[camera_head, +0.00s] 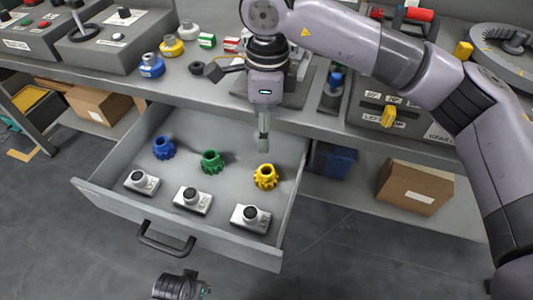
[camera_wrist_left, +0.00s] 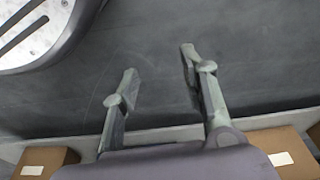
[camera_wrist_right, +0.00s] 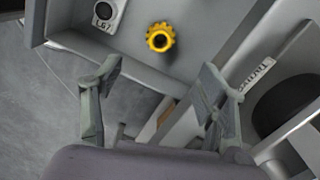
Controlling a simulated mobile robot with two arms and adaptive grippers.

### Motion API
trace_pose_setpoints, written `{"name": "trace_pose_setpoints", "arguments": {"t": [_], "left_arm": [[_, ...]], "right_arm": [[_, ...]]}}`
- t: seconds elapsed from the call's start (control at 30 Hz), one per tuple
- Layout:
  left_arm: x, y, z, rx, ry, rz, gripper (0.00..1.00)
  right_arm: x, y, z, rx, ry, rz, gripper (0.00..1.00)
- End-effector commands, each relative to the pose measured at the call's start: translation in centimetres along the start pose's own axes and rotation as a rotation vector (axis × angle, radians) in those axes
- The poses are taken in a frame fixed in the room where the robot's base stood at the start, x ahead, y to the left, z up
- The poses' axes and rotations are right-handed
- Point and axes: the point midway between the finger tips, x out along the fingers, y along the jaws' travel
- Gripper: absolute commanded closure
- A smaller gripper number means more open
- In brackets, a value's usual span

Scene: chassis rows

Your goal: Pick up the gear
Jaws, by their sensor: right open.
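Three toothed gears stand in the open grey drawer (camera_head: 112,192): a blue gear (camera_head: 163,148), a green gear (camera_head: 211,162) and a yellow gear (camera_head: 265,177). My right gripper (camera_head: 263,142) hangs over the back of the drawer, just behind the yellow gear, pointing down and empty. In the right wrist view its fingers (camera_wrist_right: 156,80) are spread, and the yellow gear (camera_wrist_right: 160,37) lies beyond the fingertips, not touching them. My left gripper (camera_wrist_left: 158,68) is open and empty, with bare floor between its fingers.
Three silver knobbed devices (camera_head: 142,182) sit along the drawer's front, above its handle (camera_head: 166,240). The workbench edge (camera_head: 205,92) runs behind the drawer. Cardboard boxes (camera_head: 415,187) and a blue bin (camera_head: 333,160) stand on the lower shelf. The floor in front is mostly clear.

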Motion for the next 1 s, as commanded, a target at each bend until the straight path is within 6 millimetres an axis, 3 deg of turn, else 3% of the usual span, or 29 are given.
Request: {"name": "trace_pose_setpoints", "arguments": {"t": [0.17, 0.6, 1.0], "left_arm": [[-0.2, 0.0, -0.1, 0.0, 0.001, 0.001, 0.6], [-2.5, -0.1, -1.4, -0.003, 0.017, -0.002, 0.6], [-3.0, -0.1, -1.5, -0.003, 0.015, -0.002, 0.6]], "right_arm": [[1.5, -0.4, -0.8, 0.006, 0.035, -0.014, 0.33], [10.5, -0.5, -0.9, 0.005, 0.03, -0.013, 0.33], [13.6, -0.5, -1.1, 0.006, 0.03, -0.012, 0.33]]}}
